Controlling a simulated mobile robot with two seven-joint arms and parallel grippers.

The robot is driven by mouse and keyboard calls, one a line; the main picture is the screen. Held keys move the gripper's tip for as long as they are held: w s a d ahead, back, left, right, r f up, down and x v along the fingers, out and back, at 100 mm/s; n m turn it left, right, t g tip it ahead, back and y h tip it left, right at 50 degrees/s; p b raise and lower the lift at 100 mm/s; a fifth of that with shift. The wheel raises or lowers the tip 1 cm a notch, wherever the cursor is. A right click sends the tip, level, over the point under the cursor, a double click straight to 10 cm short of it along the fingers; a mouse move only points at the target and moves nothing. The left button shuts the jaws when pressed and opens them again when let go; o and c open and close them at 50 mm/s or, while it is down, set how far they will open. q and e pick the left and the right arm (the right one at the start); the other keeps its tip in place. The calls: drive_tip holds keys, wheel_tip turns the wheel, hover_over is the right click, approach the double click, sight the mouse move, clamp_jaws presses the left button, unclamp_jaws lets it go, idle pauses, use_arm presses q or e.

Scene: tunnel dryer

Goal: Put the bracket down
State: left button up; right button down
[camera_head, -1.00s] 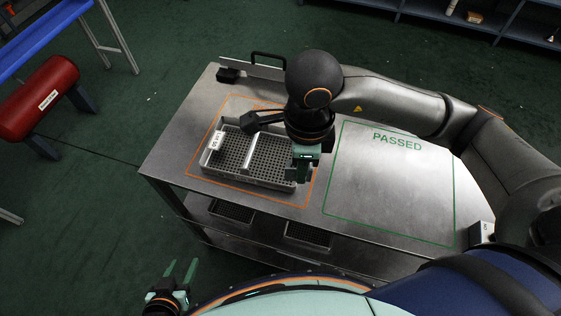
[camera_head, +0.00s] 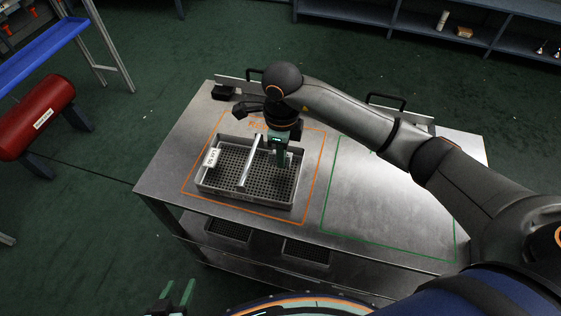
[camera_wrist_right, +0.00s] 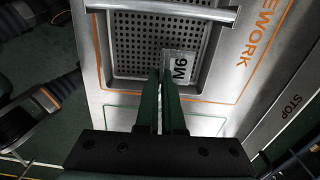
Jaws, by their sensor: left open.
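The bracket (camera_wrist_right: 187,66) shows in the right wrist view as a small grey plate marked M6, at the fingertips. My right gripper (camera_wrist_right: 162,76) has its fingers close together, shut on the bracket's edge; the gripped part is mostly hidden. In the head view my right gripper (camera_head: 281,162) points down into the right compartment of a grey perforated tray (camera_head: 249,207). I cannot tell whether the bracket touches the tray floor. My left gripper (camera_head: 178,295) is open and empty at the bottom left, away from the table.
The tray stands inside the orange outline on the metal table (camera_head: 385,205). A bar (camera_head: 249,162) divides it, and a white label (camera_head: 212,157) sits at its left. The green-outlined area to the right is clear. A red cylinder (camera_head: 38,115) stands at the left.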

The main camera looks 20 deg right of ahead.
drive_tip(key=shift+w+f, duration=0.55)
drive_tip(key=shift+f, duration=1.65)
drive_tip(key=shift+f, duration=0.2)
drive_tip(key=c, duration=1)
unclamp_jaws()
drive_tip(key=shift+c, duration=0.2)
drive_tip(key=shift+r, duration=0.2)
wheel_tip(320, 180, up, 12)
